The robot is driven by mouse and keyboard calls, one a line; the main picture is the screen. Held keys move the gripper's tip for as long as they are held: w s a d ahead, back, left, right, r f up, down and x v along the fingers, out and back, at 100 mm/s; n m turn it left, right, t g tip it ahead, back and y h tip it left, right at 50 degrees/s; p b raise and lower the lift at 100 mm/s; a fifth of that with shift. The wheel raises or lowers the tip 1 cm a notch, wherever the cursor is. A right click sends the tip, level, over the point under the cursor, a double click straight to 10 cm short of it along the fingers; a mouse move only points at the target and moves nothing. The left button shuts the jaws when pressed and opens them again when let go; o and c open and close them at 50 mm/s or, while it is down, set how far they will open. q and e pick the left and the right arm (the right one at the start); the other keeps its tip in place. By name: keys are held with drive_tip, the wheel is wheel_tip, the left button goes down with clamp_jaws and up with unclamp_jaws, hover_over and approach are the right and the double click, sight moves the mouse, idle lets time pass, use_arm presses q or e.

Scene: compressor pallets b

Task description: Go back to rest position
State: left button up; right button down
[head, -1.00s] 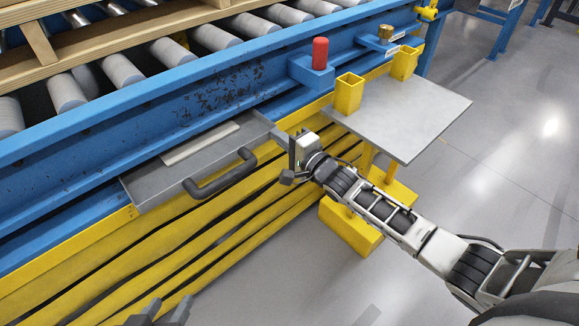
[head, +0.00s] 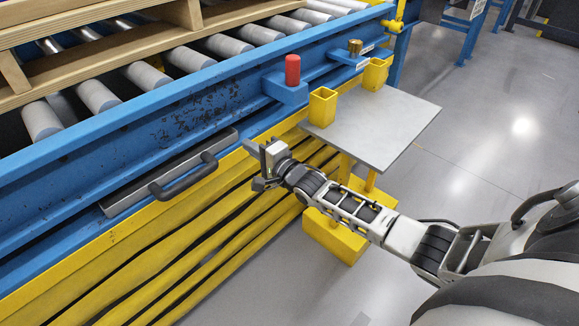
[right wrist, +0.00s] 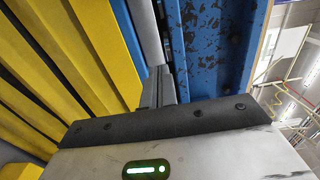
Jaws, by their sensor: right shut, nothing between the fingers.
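My right gripper (head: 252,150) is at the front of the blue conveyor frame, just right of a grey drawer (head: 125,199) with a black handle (head: 185,178). The drawer is pushed in, with only a narrow strip of it showing. The gripper's fingers are together and empty, apart from the handle. In the right wrist view the closed fingers (right wrist: 158,88) point toward the gap between the yellow rails and the scuffed blue beam. My left gripper is out of the head view.
A grey plate (head: 390,125) on a yellow stand, with yellow cups (head: 322,108), is beside my right forearm. A red cylinder (head: 292,70) stands on a blue bracket. Rollers (head: 98,95) and wooden pallet boards are above. Yellow rails (head: 130,265) run below; the right floor is clear.

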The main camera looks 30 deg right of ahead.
drive_tip(key=p+v, duration=0.2)
drive_tip(key=v, duration=0.8)
use_arm(q)
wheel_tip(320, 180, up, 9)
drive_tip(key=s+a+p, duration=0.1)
drive_tip(key=p, duration=0.9)
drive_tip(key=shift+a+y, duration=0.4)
use_arm(e)
drive_tip(key=s+a+r+n+g, duration=0.3)
drive_tip(key=s+a+n, duration=0.3)
drive_tip(key=s+n, duration=0.2)
drive_tip(key=s+a+r+n+g+h, duration=0.1)
drive_tip(key=s+a+r+n+g, duration=0.2)
drive_tip(key=s+a+n, duration=0.4)
drive_tip(key=s+n, duration=0.2)
drive_tip(key=s, duration=0.4)
drive_tip(key=shift+a+g, duration=0.3)
drive_tip(key=shift+g, duration=0.1)
